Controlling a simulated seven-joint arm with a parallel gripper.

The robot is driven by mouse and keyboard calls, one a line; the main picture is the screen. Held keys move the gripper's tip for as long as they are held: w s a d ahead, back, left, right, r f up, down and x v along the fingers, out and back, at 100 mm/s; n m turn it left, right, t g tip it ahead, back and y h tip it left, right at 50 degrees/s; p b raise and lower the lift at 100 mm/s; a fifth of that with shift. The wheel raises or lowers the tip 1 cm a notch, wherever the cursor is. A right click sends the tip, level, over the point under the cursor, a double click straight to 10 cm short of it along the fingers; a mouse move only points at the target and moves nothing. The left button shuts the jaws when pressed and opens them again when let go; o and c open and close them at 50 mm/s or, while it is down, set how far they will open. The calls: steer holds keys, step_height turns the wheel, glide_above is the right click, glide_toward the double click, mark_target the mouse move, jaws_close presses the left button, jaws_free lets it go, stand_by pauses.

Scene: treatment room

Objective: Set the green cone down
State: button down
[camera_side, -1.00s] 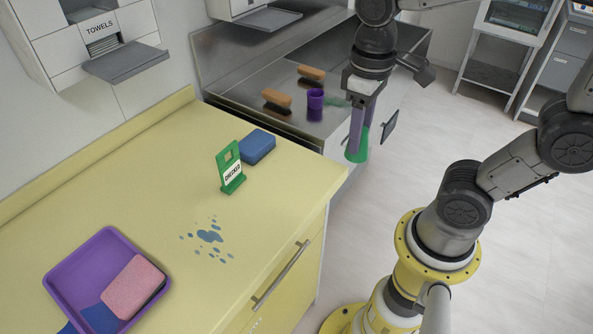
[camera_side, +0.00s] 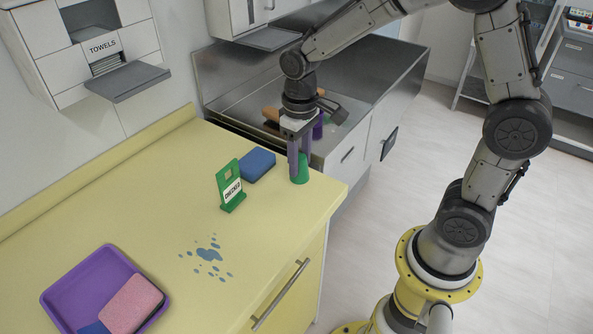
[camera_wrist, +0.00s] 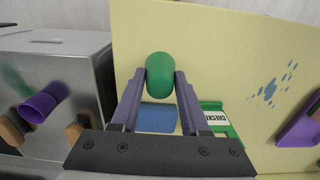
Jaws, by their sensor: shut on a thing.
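The green cone (camera_side: 301,172) is between the fingers of my gripper (camera_side: 298,168), over the far right end of the yellow counter. Its lower end is at or just above the counter top; I cannot tell whether it touches. In the wrist view the cone (camera_wrist: 160,72) sits between both purple fingers of my gripper (camera_wrist: 161,78), which are shut on it. The blue sponge (camera_side: 257,164) lies to its left on the counter, also seen in the wrist view (camera_wrist: 157,118). The green "CHECKED" sign (camera_side: 230,187) stands just beyond that, to the left and nearer.
The yellow counter (camera_side: 130,200) carries blue spots (camera_side: 208,254) and a purple tray (camera_side: 75,275) holding a pink sponge (camera_side: 133,303). A steel sink unit (camera_side: 345,135) adjoins behind, with a purple cup (camera_wrist: 43,103) and brushes (camera_wrist: 77,127). The counter's right edge is close to the cone.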

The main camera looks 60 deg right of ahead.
steer(key=shift+w+f, duration=0.2)
steer(key=shift+f, duration=0.85)
steer(key=shift+w+f, duration=0.2)
steer(key=shift+f, duration=0.8)
steer(key=shift+f, duration=0.15)
steer(key=shift+c, duration=2)
jaws_free()
step_height(320, 180, up, 12)
steer(key=shift+r, duration=0.1)
steer(key=s+r+t, duration=0.1)
steer(key=s+t, duration=0.1)
steer(key=s, duration=0.7)
steer(key=s+r+t, duration=0.2)
steer(key=s+t, duration=0.1)
steer(key=s, duration=0.6)
steer(key=shift+d+r+t, duration=0.25)
steer(key=shift+t, duration=0.05)
